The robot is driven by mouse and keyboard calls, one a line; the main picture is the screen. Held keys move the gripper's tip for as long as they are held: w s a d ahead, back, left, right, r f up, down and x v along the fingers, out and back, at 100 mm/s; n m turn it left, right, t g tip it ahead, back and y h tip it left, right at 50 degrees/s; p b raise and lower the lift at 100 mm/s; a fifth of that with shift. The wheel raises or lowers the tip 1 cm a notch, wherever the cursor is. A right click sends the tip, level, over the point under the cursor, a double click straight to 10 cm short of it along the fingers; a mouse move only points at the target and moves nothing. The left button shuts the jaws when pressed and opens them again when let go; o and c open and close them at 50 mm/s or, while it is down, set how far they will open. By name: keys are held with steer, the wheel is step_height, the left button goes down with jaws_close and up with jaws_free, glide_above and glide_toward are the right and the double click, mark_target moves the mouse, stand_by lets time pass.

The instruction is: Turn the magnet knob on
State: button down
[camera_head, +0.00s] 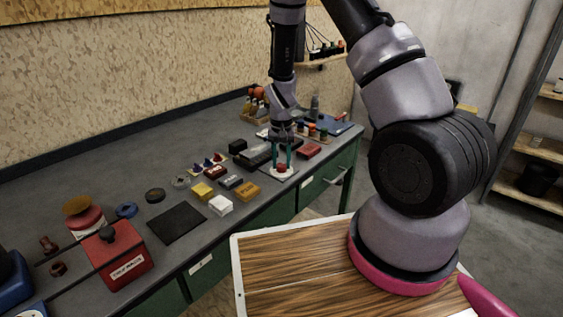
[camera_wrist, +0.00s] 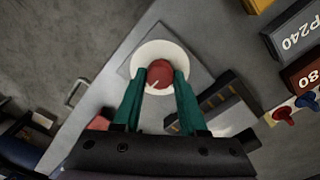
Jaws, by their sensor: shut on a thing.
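The magnet knob is a round red knob (camera_wrist: 160,72) with a white pointer line. It sits on a white disc (camera_wrist: 145,54) on a grey square plate. In the wrist view the pointer line slants toward the lower left. In the head view the red knob (camera_head: 282,168) is near the front edge of the grey workbench (camera_head: 205,240). My gripper (camera_head: 283,160) reaches down to it from above. In the wrist view my gripper's teal fingers (camera_wrist: 159,84) are shut on the knob, one on each side.
A long dark slotted block (camera_head: 257,155) stands close beside the plate. Several labelled sanding blocks, including a yellow one (camera_head: 247,190), lie to the left in the head view. A red box (camera_head: 309,151) lies to the right. A red machine (camera_head: 118,255) stands at the near left.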

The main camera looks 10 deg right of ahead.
mark_target(282, 164)
stand_by(0.3)
steer(key=shift+c, duration=2.2)
jaws_free()
step_height(282, 164, up, 11)
